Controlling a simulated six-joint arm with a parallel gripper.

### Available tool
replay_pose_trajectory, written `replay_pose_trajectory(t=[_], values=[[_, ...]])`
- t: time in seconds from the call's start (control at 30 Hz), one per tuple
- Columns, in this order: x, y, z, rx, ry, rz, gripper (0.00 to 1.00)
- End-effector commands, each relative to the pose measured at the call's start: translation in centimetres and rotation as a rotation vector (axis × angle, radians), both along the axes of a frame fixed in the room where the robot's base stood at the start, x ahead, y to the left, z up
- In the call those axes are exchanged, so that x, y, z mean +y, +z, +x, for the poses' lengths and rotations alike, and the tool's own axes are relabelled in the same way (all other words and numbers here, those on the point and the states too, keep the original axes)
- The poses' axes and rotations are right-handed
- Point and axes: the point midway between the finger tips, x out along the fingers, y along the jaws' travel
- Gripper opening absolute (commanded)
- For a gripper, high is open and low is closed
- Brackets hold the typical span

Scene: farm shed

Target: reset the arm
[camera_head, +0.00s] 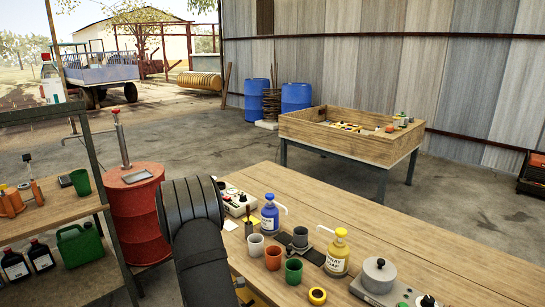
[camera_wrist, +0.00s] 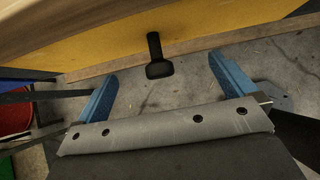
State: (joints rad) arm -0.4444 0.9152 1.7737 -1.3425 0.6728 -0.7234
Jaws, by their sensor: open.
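My gripper (camera_wrist: 163,85) shows in the wrist view with its two blue fingers spread wide apart. Nothing is held between them. A black knob-like piece (camera_wrist: 158,60) sticks out from a yellow panel (camera_wrist: 220,35) beyond the fingers, in line with the gap between them; I cannot tell how far away it is. In the head view my dark arm rises at the lower middle, left of the wooden table (camera_head: 440,237). The gripper itself cannot be made out there.
A red barrel (camera_head: 137,215) and a shelf (camera_head: 65,212) stand left of my arm. A wooden bin table (camera_head: 350,148) stands behind.

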Motion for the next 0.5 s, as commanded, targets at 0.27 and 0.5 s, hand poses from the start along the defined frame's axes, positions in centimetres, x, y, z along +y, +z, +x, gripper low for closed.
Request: replay_pose_trajectory(t=[0.27, 0.5], values=[[1.7, 3.0, -1.6, -0.003, 0.003, 0.001, 1.00], [2.1, 3.9, -2.3, 0.003, -0.002, -0.002, 1.00]])
